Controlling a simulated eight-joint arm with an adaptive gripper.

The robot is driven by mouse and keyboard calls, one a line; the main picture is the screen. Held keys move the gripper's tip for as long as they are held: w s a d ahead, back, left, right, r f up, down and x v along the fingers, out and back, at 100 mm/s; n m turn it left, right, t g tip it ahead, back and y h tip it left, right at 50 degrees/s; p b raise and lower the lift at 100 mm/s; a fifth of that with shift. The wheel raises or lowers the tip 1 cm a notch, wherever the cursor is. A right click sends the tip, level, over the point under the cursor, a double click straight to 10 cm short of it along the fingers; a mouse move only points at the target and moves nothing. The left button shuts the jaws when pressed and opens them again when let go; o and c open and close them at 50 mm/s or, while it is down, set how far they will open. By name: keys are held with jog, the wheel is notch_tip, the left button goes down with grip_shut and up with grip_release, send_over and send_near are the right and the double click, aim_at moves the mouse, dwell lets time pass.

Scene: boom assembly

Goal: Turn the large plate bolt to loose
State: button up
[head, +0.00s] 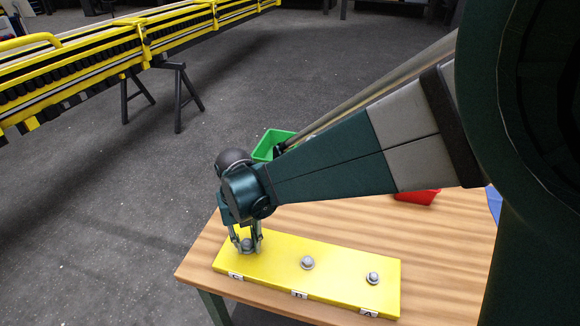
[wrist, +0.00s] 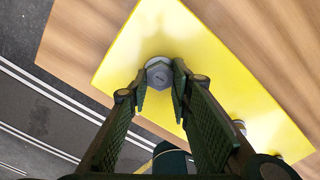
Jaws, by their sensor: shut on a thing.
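A yellow plate (head: 340,282) lies on a wooden table, with three grey bolts in a row and small labels along its front edge. My gripper (head: 246,247) points down at the left end of the plate and is shut on the left bolt (head: 247,243). In the wrist view, my gripper (wrist: 160,88) has a fingertip on either side of this bolt (wrist: 157,74), whose hexagonal head shows beyond the tips. The middle bolt (head: 308,262) and right bolt (head: 373,278) stand clear of my gripper. I cannot tell the bolt's turn angle.
The wooden table (head: 450,255) has bare room right of the plate. A green bin (head: 268,146) and a red bin (head: 416,196) are behind, partly hidden by my arm. A yellow boom (head: 100,62) rests on black trestles at the back left.

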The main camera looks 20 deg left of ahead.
aim_at(247, 245)
jog(key=shift+f+n, duration=0.1)
jog(key=shift+n, duration=0.2)
jog(key=o, duration=0.9)
jog(key=shift+r, duration=0.2)
notch_tip(247, 245, up, 12)
jog(key=shift+f, duration=0.15)
dwell(0.3)
